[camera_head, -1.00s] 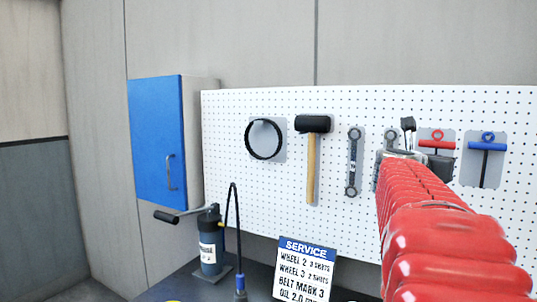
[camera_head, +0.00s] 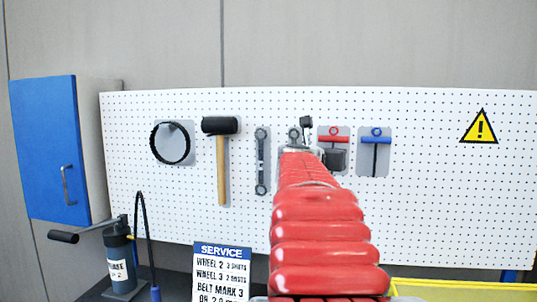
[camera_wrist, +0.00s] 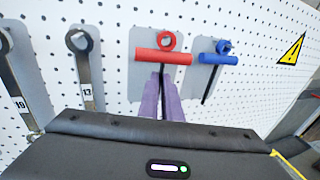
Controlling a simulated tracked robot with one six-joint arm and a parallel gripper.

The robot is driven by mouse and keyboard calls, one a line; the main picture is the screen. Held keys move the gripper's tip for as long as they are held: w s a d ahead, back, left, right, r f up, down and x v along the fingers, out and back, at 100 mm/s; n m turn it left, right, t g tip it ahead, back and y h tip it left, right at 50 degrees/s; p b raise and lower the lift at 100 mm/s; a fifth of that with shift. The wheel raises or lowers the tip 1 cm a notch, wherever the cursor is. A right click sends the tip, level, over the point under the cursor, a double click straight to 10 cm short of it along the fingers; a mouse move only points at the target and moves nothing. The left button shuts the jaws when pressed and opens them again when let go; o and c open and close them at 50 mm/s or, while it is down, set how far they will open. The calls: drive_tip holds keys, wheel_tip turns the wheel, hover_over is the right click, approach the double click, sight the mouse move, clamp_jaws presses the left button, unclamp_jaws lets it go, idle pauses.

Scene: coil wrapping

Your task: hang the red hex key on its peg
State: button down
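The red hex key (camera_wrist: 163,57) has a red T-handle with a ring on top and a dark shaft. It is upright in front of its grey backing plate (camera_wrist: 141,41) on the pegboard, and also shows in the head view (camera_head: 333,139). My gripper (camera_wrist: 162,82) has its purple fingers close together on either side of the shaft, just below the handle, and looks shut on it. The ring is at the top of the plate, where the peg is hidden; I cannot tell whether the ring is around it. The lower shaft is hidden.
The blue hex key (camera_wrist: 218,58) hangs close to the right. Wrenches (camera_wrist: 84,68), a mallet (camera_head: 222,160) and a black ring (camera_head: 172,143) hang to the left. A warning sign (camera_head: 480,127) is at right. A pump (camera_head: 119,259) and service sign (camera_head: 221,272) stand below.

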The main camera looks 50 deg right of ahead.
drive_tip(key=shift+w+d+f, duration=0.1)
drive_tip(key=shift+w+d, duration=0.3)
drive_tip(key=shift+d, duration=0.35)
drive_tip(key=shift+f, duration=0.1)
idle(0.3)
drive_tip(key=c, duration=1.9)
unclamp_jaws()
drive_tip(key=shift+o, duration=0.2)
drive_tip(key=s+a, duration=0.2)
drive_tip(key=a, duration=1.1)
drive_tip(key=shift+s+a+r, duration=0.15)
drive_tip(key=shift+a+r, duration=0.15)
drive_tip(key=shift+r, duration=0.1)
